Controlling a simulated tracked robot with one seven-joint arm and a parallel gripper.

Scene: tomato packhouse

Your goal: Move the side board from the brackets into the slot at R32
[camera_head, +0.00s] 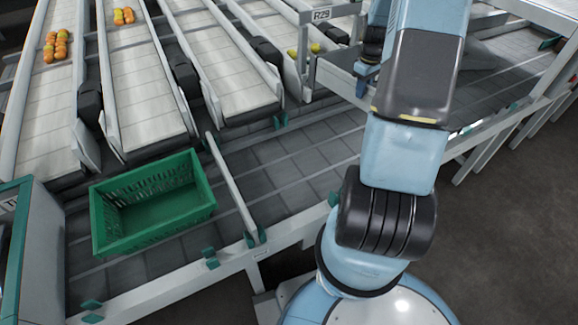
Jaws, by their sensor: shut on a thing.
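A thin pale grey board (232,185) stands on edge across the grey belt, just right of the green crate. Its near end sits at green brackets (255,237) on the belt's front rail. I cannot tell whether it is the task's side board. My arm rises on the right and leaves the top of the picture. A blue and black part of it shows behind the upper link, but my gripper's fingers and anything in them cannot be seen. No R32 sign is readable; a sign reading R29 (322,14) stands at the top.
An empty green crate (152,203) sits on the grey belt (290,170). Pale sloping lanes (147,85) run down to the belt; some carry orange and yellow-green tomatoes (55,45). More green brackets (211,259) line the rails. Dark floor (500,240) is clear at right.

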